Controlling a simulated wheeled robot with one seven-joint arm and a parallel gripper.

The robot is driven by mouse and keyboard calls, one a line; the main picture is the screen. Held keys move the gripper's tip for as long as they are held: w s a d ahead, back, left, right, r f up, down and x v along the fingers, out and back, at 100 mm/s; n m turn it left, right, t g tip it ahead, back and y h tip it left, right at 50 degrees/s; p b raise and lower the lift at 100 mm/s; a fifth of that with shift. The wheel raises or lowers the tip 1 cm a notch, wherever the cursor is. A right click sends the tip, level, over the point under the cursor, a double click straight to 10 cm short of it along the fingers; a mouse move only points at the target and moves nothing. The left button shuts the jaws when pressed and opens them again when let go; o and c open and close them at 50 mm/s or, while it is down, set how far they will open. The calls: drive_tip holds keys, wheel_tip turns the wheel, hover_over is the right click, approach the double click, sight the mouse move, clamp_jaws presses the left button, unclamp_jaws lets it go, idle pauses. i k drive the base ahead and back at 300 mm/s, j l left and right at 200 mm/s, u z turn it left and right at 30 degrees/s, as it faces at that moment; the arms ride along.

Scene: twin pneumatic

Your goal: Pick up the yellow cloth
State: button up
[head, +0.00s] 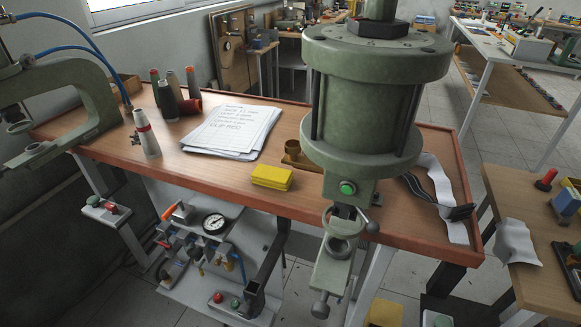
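The yellow cloth (272,177) looks like a small, flat, folded stack. It lies on the wooden workbench (225,182) near its front edge, left of the large green press (375,95). Its top and front side show and nothing covers it. My gripper is not in view, so its place relative to the cloth and its opening cannot be seen.
Handwritten papers (232,128) lie behind the cloth, and a brass part (296,154) stands close behind it to the right. The press overhangs the front edge. The bench top left of the cloth is bare.

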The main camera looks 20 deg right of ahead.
sight(280, 179)
drive_tip(key=i+j, duration=0.2)
drive_tip(key=i+j+z, duration=0.1)
drive_tip(key=j, duration=0.35)
drive_tip(key=i+j, duration=0.2)
drive_tip(key=i+j+z, duration=0.1)
drive_tip(key=j, duration=0.35)
drive_tip(key=i+j, duration=0.45)
drive_tip(key=i+j+z, duration=0.1)
drive_tip(key=j, duration=0.35)
drive_tip(key=i+j+z, duration=0.1)
drive_tip(key=i+j, duration=0.3)
drive_tip(key=j, duration=0.25)
drive_tip(key=i+l, duration=0.15)
drive_tip(key=l, duration=0.15)
